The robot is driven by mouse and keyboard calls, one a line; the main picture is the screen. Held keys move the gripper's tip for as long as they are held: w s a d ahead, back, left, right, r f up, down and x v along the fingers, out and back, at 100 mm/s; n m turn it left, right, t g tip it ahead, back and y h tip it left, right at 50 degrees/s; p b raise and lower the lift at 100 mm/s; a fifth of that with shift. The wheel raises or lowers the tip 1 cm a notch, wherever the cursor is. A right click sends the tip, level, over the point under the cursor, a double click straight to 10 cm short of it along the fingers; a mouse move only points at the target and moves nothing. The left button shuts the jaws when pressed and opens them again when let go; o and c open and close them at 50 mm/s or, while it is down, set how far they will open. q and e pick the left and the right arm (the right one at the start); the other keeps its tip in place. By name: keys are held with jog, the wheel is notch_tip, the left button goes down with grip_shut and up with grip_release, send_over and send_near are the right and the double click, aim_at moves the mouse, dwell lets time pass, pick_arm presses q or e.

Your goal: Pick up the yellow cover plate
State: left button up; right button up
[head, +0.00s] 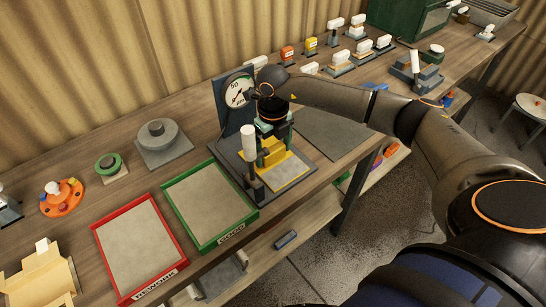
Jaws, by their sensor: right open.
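A yellow part (271,152), which looks like the yellow cover plate, is at the dark fixture with the round gauge (238,94) on the workbench. Below it lies a flat grey pad with a yellow border (288,175). My right arm reaches in from the right, and my right gripper (273,138) points down just above the yellow part. Its jaws are open. I cannot tell whether the fingers touch the yellow part, as the gripper hides some of it. My left gripper is not in view.
A white-topped lever (248,144) stands close left of the gripper. The green GOOD tray (190,240) and red REWORK tray (110,277) look empty. A round grey part (160,140) sits farther left. Several small devices line the back of the bench.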

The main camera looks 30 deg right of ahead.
grip_shut()
jog(key=shift+w+r, duration=0.25)
dwell(0.7)
